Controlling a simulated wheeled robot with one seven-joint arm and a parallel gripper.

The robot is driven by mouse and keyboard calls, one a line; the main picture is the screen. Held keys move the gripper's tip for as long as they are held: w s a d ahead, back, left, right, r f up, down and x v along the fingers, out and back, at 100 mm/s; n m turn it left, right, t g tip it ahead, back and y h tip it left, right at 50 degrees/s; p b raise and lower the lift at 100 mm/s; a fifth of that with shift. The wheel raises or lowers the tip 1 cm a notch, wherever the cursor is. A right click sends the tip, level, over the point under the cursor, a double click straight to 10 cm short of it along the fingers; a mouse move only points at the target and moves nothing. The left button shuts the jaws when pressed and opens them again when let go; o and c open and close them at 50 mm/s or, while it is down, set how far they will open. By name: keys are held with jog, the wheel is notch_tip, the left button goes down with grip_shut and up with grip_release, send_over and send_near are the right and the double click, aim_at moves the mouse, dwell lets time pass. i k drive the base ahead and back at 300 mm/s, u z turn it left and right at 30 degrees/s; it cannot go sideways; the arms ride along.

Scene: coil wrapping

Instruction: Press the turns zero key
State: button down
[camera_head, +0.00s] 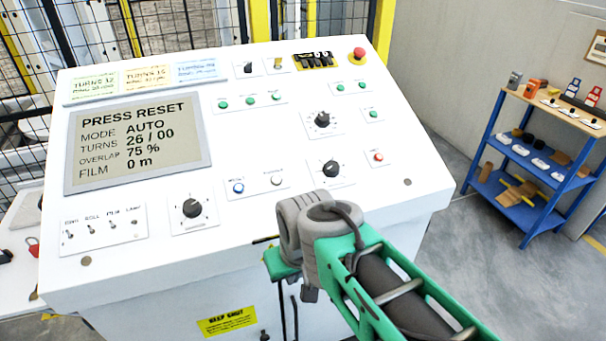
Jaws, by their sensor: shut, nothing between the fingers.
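The white control console (120,250) fills the middle of the view. Its display (138,144) reads "PRESS RESET", mode AUTO, turns 26 / 00, overlap 75 %, film 0 m. A plate low on the panel carries a blue button (238,188) and a whitish button (277,180); their labels are too small to read, so I cannot tell which key is turns zero. My gripper (266,240) is largely hidden behind my grey and green wrist, near the console's front edge. It is shut and appears empty, below and apart from these buttons.
Rotary knobs (192,208), toggle switches (91,228), green buttons (249,101) and a red emergency stop (359,53) stand on the panel. A blue shelf rack (529,221) stands at the right. A mesh fence is behind. Floor between console and rack is clear.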

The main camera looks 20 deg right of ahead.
aim_at(275, 179)
jog(key=z, duration=1.2)
jog(key=k, duration=0.9)
jog(key=u, duration=1.7)
jog(key=i, duration=0.5)
jog(key=z, duration=0.1)
